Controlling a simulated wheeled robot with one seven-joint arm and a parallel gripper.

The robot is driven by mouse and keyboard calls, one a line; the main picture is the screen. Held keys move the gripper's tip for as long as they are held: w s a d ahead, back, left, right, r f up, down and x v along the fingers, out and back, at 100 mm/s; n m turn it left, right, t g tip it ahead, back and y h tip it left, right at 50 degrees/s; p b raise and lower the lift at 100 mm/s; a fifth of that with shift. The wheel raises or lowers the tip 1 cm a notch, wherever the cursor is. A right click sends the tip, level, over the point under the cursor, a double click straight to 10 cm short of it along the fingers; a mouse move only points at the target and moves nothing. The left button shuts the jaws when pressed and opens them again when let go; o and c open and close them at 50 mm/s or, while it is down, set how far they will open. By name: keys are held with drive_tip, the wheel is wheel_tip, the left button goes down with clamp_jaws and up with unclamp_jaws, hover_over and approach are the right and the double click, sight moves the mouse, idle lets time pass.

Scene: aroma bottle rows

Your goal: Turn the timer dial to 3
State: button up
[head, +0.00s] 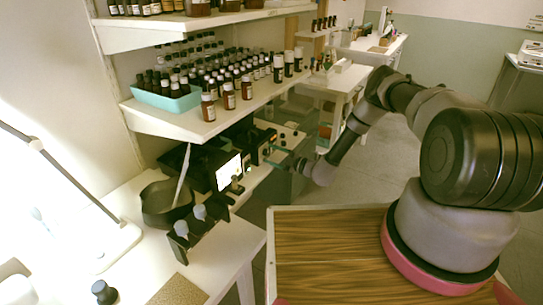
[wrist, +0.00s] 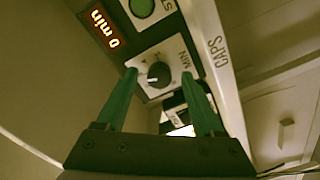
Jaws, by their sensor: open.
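The timer dial (wrist: 159,74) is a round black knob on a pale panel marked MIN, in the middle of the wrist view. A light mark shows at its lower left edge; the numbers around it are too small to read. The lit display (wrist: 104,28) above left reads "0 min". My gripper (wrist: 159,76) is open, with one green finger on each side of the dial in the picture. I cannot tell whether the fingers touch it. In the head view my gripper (head: 280,156) is at the front of the dark devices under the shelf, and the dial is not distinguishable.
A green button (wrist: 142,8) sits beside the display. A pale strip marked CAPS (wrist: 215,48) runs right of the panel. The shelf above (head: 185,122) carries many brown bottles and a teal tray (head: 160,101). A dark bowl (head: 165,205) stands left on the white bench.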

drive_tip(key=v, duration=1)
drive_tip(key=shift+d, duration=0.2)
drive_tip(key=shift+s, duration=0.1)
drive_tip(key=s+r+n+g+h, duration=0.1)
drive_tip(key=s+r+n+g, duration=0.15)
drive_tip(key=r+n, duration=0.7)
drive_tip(key=s+r+n+g+h, duration=0.1)
drive_tip(key=r+n+g, duration=0.3)
drive_tip(key=r+n, duration=0.55)
drive_tip(key=s+r+n+g+h, duration=0.15)
drive_tip(key=r+n+g, duration=0.3)
drive_tip(key=r, duration=0.95)
drive_tip(key=s+d+r+n+t+h, duration=0.4)
drive_tip(key=s+d+r+n, duration=0.2)
drive_tip(key=s+r+n, duration=0.5)
drive_tip(key=s+d+r+n+t+h, duration=0.4)
drive_tip(key=s+d+r+n, duration=0.3)
drive_tip(key=s+r+n, duration=0.4)
drive_tip(key=s+r+h, duration=0.1)
drive_tip(key=s, duration=0.2)
drive_tip(key=shift+s+d+r, duration=0.15)
drive_tip(key=shift+s+d, duration=0.1)
drive_tip(key=shift+s, duration=0.05)
